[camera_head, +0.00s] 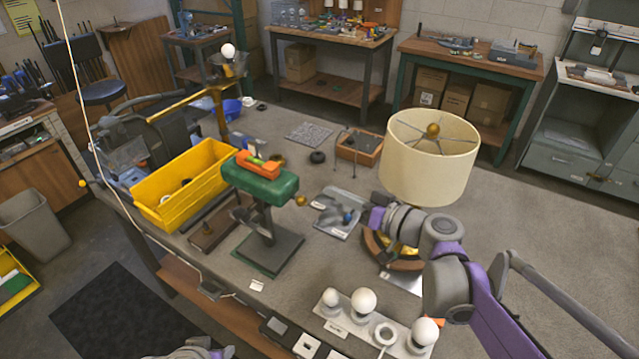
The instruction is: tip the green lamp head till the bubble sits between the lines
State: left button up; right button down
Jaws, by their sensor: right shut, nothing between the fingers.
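The green lamp head (262,187) sits on a post above a dark green square base (268,254) on the workbench. An orange level (258,164) lies on top of the head; its bubble and lines are too small to make out. A small brass knob (301,200) sticks out at the head's right end. My right gripper (356,217) is shut and empty, to the right of the knob and apart from it, over a grey plate (332,224). Only a bit of my left arm shows at the bottom edge; its gripper is out of view.
A yellow bin (186,187) stands close left of the green lamp. A lamp with a cream shade (428,165) stands just behind my right arm. White bulbs in a strip (352,326) lie at the front edge. A brass-armed lamp (190,103) stands behind the bin.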

jog(key=s+d+f+m+t+y+b, duration=0.15)
jog(key=f+m+b, duration=0.4)
jog(key=m, duration=1.05)
jog(key=s+d+f+m+y+b, duration=0.1)
jog(key=s+f+m+y+b, duration=0.35)
jog(key=m, duration=1.05)
pick_arm(q)
notch_tip(320, 180, down, 14)
jog(key=s+b, duration=0.1)
jog(key=s, duration=0.2)
jog(key=shift+g, duration=0.4)
pick_arm(e)
jog(key=w+a+r+h, duration=0.1)
jog(key=w+a+h, duration=0.1)
jog(key=w+a, duration=0.5)
jog(key=shift+w+a, duration=0.2)
jog(key=shift+w, duration=0.45)
jog(key=shift+r, duration=0.1)
